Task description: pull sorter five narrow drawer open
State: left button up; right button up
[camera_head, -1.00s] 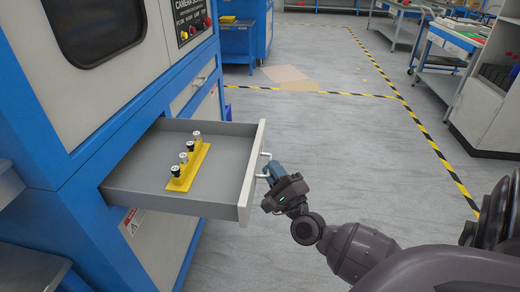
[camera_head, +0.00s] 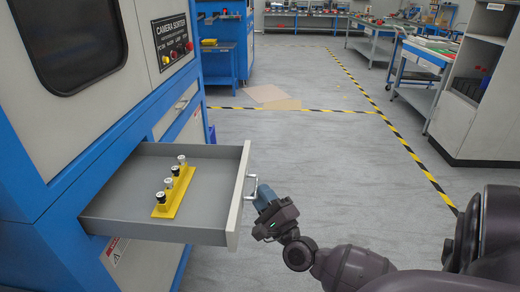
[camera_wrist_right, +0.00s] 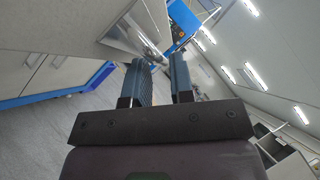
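The sorter's grey drawer (camera_head: 215,192) stands pulled out of the blue and white cabinet at left in the head view. Its pale front panel (camera_head: 237,203) carries a metal bar handle (camera_head: 250,186). My right gripper (camera_head: 262,196) is beside the handle, its blue fingers pointing at it. In the right wrist view the fingers (camera_wrist_right: 160,80) are parallel with a clear gap between them, so it looks open. Whether they touch the handle is hard to tell. My left gripper is not in view.
A yellow rack (camera_head: 178,196) with several small capped vials stands inside the drawer. Another closed handled front (camera_head: 178,115) is farther along the cabinet. The floor (camera_head: 330,170) right of the drawer is clear, with yellow-black tape. Workbenches (camera_head: 420,70) stand at the back right.

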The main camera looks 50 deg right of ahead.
jog(key=v, duration=1)
jog(key=shift+w+r, duration=0.1)
